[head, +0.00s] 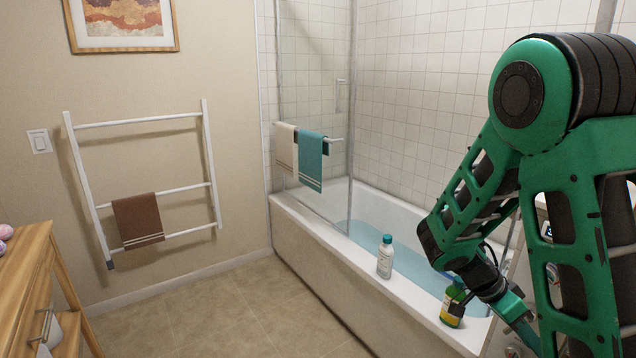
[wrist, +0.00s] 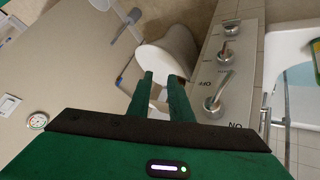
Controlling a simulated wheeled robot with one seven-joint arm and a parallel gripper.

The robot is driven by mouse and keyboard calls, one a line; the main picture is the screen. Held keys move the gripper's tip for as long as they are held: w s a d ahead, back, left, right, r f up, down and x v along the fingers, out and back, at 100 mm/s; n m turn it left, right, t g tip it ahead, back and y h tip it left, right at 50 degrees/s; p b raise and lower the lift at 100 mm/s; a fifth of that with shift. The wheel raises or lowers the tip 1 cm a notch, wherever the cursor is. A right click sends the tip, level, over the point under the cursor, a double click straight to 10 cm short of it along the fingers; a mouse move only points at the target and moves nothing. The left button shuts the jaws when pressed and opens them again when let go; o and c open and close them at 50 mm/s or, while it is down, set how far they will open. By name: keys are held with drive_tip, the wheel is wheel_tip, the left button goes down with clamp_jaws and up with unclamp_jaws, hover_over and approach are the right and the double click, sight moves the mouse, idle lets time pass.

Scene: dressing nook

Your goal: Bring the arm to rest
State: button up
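My gripper shows in the wrist view (wrist: 163,77), with its two green fingers apart and a clear gap between them. Nothing is held in the gap; a white rounded object (wrist: 178,48) shows beyond the fingertips. In the head view my green arm fills the right side, bent at the elbow, with its forearm reaching down beside the bathtub's near right end. The gripper's fingers are not clearly visible in the head view.
In the wrist view, a panel (wrist: 213,85) with several levers lies just right of the fingers. The bathtub (head: 330,270) carries a white bottle (head: 385,258) and a yellow-green bottle (head: 452,305) on its rim, the latter close to my forearm. The floor (head: 215,310) at left is clear.

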drive_tip(key=s+a+r+n+t+y, duration=0.2)
drive_tip(key=s+a+r+n+y, duration=0.1)
drive_tip(key=s, duration=0.5)
drive_tip(key=s+a+r+n+t+y, duration=0.1)
drive_tip(key=s+a+r+n+y, duration=0.2)
drive_tip(key=s+r+n+y, duration=0.2)
drive_tip(key=s+r+n, duration=0.2)
drive_tip(key=s+n, duration=0.1)
drive_tip(key=shift+s+a+r+t, duration=0.15)
drive_tip(key=shift+s+a+t, duration=0.15)
drive_tip(key=shift+s+t, duration=0.1)
drive_tip(key=shift+w, duration=0.15)
drive_tip(key=shift+w+f, duration=0.25)
drive_tip(key=shift+w, duration=0.25)
idle(5.3)
